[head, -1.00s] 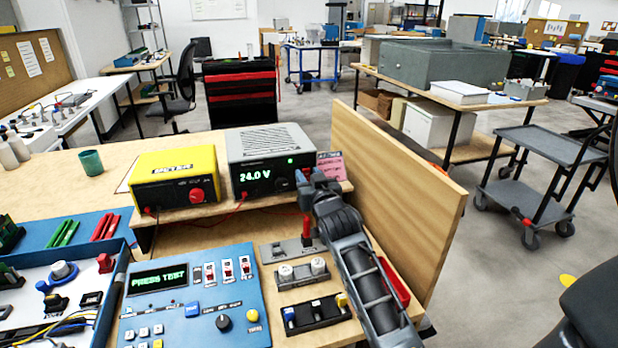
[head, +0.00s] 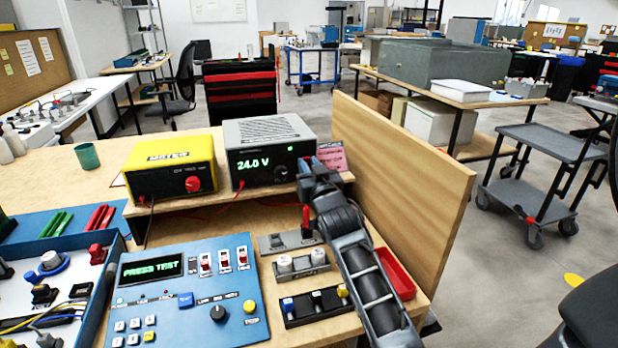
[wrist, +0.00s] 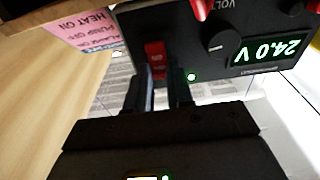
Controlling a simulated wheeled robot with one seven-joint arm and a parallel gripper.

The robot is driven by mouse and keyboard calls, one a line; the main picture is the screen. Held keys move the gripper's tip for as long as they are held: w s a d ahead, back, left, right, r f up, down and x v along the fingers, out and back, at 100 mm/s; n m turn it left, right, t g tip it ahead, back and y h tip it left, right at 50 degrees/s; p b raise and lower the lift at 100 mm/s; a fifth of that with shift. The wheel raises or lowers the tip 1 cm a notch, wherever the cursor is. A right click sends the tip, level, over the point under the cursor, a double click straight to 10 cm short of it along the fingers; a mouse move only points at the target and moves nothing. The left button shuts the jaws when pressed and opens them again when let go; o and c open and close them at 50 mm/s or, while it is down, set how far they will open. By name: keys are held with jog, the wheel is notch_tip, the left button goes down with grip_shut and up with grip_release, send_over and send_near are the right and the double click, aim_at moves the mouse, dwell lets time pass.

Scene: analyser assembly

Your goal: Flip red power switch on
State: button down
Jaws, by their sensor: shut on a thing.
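The red power switch (wrist: 155,57) is a small red rocker on the dark front of the power supply, beside its round knob (wrist: 220,45). In the wrist view, which is upside down, my gripper (wrist: 162,72) has its two fingers at the switch's lower end, one on each side, shut on it. In the head view, my gripper (head: 313,166) is at the right end of the power supply (head: 268,133) and hides the switch. The supply's display reads 24.0 V and a green light (wrist: 191,77) is lit beside the fingers.
A yellow meter (head: 172,165) stands left of the supply on the shelf. A pink note (head: 331,156) is just right of it. A wooden side panel (head: 400,190) stands close to my arm. A blue control panel (head: 195,290) and switch blocks lie in front.

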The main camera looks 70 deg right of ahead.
jog(key=shift+f+t+h+b, duration=0.4)
jog(key=shift+h+b, duration=0.1)
jog(key=shift+b, duration=1.5)
jog(key=shift+r+h+b, duration=0.2)
jog(key=shift+h+b, duration=0.1)
jog(key=shift+b, duration=0.1)
jog(key=c, duration=1)
grip_release()
jog(key=shift+a, duration=0.1)
jog(key=s+a, duration=0.8)
jog(key=a, duration=0.2)
jog(key=shift+s+f, duration=0.15)
jog(key=shift+s, duration=0.15)
